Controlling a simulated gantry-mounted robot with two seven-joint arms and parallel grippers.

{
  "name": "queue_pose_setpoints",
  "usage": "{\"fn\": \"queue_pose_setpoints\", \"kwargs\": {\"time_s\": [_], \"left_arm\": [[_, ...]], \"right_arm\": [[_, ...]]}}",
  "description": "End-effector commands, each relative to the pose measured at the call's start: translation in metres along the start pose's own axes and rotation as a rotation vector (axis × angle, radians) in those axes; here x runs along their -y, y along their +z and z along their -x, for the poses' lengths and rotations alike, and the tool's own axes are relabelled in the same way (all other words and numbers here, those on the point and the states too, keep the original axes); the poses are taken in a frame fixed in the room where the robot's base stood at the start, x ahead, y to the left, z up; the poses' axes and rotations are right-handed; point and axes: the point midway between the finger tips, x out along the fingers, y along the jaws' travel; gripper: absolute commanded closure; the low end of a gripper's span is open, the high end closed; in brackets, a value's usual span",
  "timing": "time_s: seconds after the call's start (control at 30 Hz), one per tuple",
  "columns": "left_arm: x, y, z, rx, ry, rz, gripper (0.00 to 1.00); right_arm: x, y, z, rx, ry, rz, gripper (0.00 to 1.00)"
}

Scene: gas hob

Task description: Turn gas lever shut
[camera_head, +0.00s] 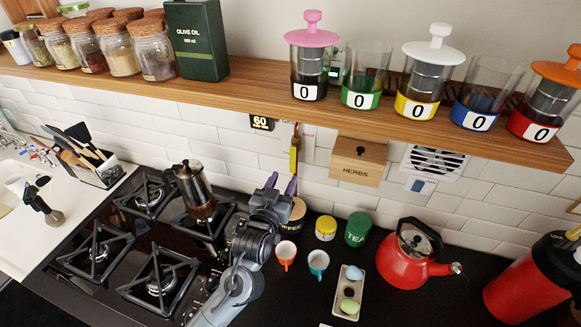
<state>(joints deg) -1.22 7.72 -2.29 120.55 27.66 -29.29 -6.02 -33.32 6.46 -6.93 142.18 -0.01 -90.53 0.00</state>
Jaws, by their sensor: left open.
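A yellow gas lever (294,158) hangs on the white tiled wall below the wooden shelf. Its long handle runs up and down in the picture. My left gripper (281,183) comes up from the lower middle, over the counter at the right side of the hob. Its purple-tipped fingers are apart, with nothing seen between them. The fingertips show just below the lever's lower end; I cannot tell from this one view how far in front of it they are. My right gripper is not in view.
A coffee jar (297,213), an orange cup (286,254) and a teal cup (318,263) stand close to my gripper. The herbs box (358,162) is right of the lever. The shelf (262,104) juts out above.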

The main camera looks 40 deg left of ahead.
Motion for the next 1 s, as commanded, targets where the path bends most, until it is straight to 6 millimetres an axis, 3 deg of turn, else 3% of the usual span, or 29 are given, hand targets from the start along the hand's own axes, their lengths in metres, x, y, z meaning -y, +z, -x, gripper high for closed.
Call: {"fn": "queue_pose_setpoints", "kwargs": {"time_s": [0.2, 0.4, 0.9, 1.0], "left_arm": [[0.000, -0.001, -0.037, -0.001, 0.000, -0.001, 0.55], [0.000, 0.000, -0.061, 0.001, 0.000, 0.000, 0.55], [0.000, 0.000, -0.072, 0.001, 0.000, 0.000, 0.55], [0.000, 0.001, -0.072, 0.001, 0.001, 0.000, 0.71]], "right_arm": [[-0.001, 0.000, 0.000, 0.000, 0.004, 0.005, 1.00], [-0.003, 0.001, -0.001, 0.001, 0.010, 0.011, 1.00], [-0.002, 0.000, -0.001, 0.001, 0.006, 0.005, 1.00], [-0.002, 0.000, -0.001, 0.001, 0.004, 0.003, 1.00]]}}
